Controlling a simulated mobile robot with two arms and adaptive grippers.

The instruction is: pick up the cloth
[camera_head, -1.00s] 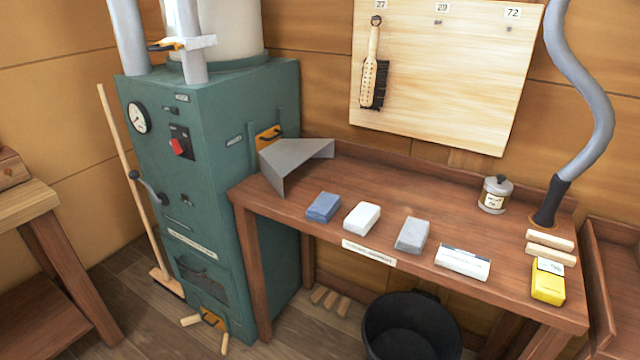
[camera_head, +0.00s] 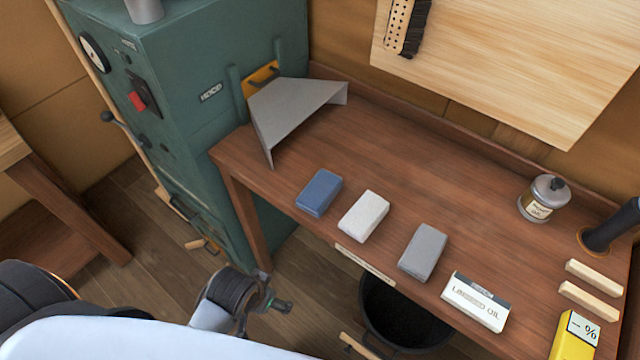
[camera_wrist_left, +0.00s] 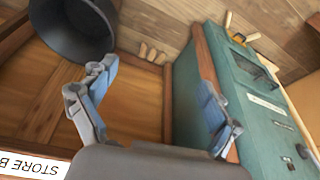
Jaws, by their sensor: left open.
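Three folded, block-like items lie in a row near the front edge of the wooden bench (camera_head: 420,165): a blue one (camera_head: 319,192), a white one (camera_head: 363,215) and a grey one (camera_head: 423,250). I cannot tell for sure which is the cloth; all look soft-edged. My left gripper (camera_head: 266,304) is low in front of the bench, below and left of these items, and touches none of them. In the left wrist view its two fingers are spread and empty (camera_wrist_left: 155,80). My right gripper is not in view.
A bent metal sheet (camera_head: 290,110) stands on the bench's left end beside the green machine (camera_head: 190,60). A labelled box (camera_head: 475,302), a jar (camera_head: 543,198), wooden sticks (camera_head: 592,283) and a yellow pack (camera_head: 573,338) are to the right. A black bucket (camera_head: 385,310) stands below.

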